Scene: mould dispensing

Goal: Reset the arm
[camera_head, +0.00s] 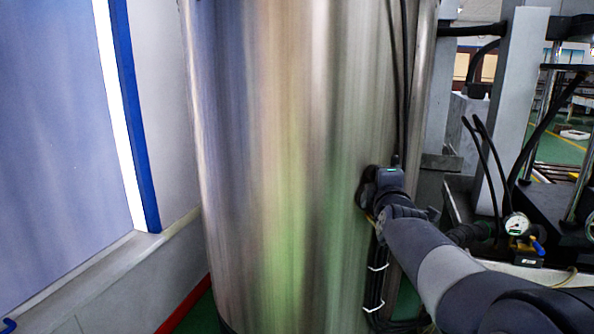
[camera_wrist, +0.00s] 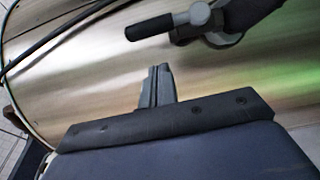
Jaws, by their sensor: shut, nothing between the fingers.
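My arm reaches from the lower right of the head view up to the side of a large shiny steel tank (camera_head: 290,170). Its wrist end is at the tank's right part, and the fingers are hidden there. In the wrist view, my gripper (camera_wrist: 159,72) is shut, its two dark fingers together with nothing between them. The tank's curved wall (camera_wrist: 100,75) fills the view behind them. A fitting with a black-gripped handle (camera_wrist: 150,27) is beyond the fingertips, with a visible gap to them in the picture.
Dark cables run down the tank's right side, close to my wrist. A pressure gauge (camera_head: 517,224) and grey frame post (camera_head: 515,100) stand to the right of my arm. A white wall with a blue-edged panel (camera_head: 135,120) is on the left. A dark hose (camera_wrist: 60,35) crosses the wrist view's upper left.

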